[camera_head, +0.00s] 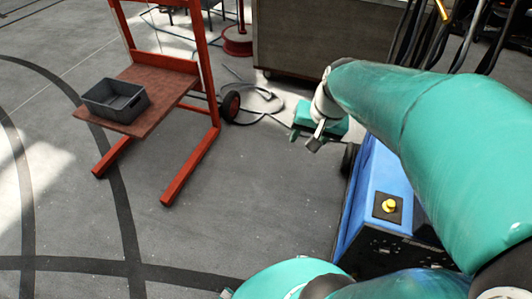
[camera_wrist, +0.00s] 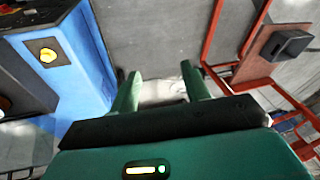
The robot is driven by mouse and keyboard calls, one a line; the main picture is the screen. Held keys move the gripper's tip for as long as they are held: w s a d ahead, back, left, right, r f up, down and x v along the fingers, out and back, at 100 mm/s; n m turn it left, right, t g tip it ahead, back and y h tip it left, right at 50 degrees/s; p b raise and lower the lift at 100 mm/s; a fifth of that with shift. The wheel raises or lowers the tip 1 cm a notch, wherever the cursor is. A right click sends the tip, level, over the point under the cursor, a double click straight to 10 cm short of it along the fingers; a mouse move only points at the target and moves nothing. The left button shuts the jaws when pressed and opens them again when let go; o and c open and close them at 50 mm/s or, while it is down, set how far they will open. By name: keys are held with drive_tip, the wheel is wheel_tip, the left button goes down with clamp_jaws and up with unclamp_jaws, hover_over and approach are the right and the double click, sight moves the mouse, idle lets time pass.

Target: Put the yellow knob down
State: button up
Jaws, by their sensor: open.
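The yellow knob (camera_head: 389,205) sits on a small dark square plate on top of the blue machine (camera_head: 367,180). In the wrist view the knob (camera_wrist: 48,55) is at the upper left, well to the side of the fingers. My gripper (camera_head: 314,138) is up beyond the knob and to its left in the head view, apart from it. In the wrist view my gripper (camera_wrist: 160,76) has its two green fingers spread, with nothing held between them.
A dark grey bin (camera_head: 115,112) stands on the brown platform (camera_head: 172,93) of a red frame (camera_head: 190,165) at left. A grey cabinet (camera_head: 320,38) and a cable on the floor (camera_head: 258,103) are behind. The floor between frame and blue machine is clear.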

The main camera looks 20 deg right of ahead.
drive_tip(key=s+a+r+n+t, duration=0.1)
drive_tip(key=s+a+r+n, duration=0.2)
drive_tip(key=a, duration=0.3)
drive_tip(key=s+a+r+n+t, duration=0.1)
drive_tip(key=s+a+r+n, duration=0.2)
drive_tip(key=a, duration=0.4)
drive_tip(key=shift+s+a+r+n+h, duration=0.15)
drive_tip(key=shift+s+a+n+h, duration=0.1)
drive_tip(key=shift+n+h, duration=0.05)
